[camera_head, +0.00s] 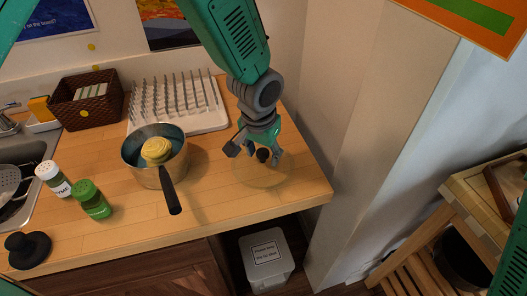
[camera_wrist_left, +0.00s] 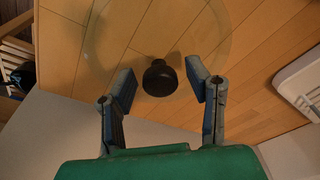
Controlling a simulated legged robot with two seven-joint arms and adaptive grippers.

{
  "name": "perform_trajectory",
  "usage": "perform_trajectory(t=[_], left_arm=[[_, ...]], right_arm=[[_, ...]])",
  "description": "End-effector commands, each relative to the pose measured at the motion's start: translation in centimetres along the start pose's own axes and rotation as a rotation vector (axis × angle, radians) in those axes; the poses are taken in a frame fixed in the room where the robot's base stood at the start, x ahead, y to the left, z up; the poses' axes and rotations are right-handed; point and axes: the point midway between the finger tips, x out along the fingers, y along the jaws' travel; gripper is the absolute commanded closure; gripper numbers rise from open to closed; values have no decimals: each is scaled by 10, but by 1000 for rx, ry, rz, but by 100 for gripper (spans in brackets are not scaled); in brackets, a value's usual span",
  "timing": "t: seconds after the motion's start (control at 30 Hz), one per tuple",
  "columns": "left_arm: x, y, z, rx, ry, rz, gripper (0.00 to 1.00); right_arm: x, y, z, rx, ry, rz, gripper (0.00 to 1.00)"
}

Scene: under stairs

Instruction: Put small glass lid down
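The small glass lid (camera_head: 268,178) is a clear disc with a black knob, lying on the wooden counter near its right end. In the left wrist view the lid (camera_wrist_left: 120,40) shows its faint round rim and the knob (camera_wrist_left: 160,78). My left gripper (camera_head: 256,152) is above the lid, pointing down. Its fingers are spread on either side of the knob, with a visible gap on each side in the wrist view (camera_wrist_left: 160,85). Nothing is gripped. My right gripper is out of view.
A steel pot (camera_head: 145,175) with something yellow in it stands left of the lid, black handle toward the front. A dish rack (camera_head: 205,122) is behind. Two shakers (camera_head: 92,200) and a black knobbed object (camera_head: 28,248) are at left. The counter's right edge is close.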

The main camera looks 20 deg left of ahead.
Motion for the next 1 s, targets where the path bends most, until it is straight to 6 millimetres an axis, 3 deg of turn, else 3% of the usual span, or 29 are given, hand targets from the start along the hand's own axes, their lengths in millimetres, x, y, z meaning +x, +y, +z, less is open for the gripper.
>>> perform_trajectory(t=[0.2, 0.33, 0.7, 1.0], left_arm=[[-2, 0, -1, 0, 1, 0, 56], [-14, 0, -1, -1, 3, 0, 56], [-90, 0, -2, -1, 5, 1, 56], [-121, 0, -1, 0, 0, 1, 56]], right_arm=[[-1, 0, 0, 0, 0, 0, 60], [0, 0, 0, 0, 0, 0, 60], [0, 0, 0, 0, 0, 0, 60], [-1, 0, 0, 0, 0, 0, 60]])
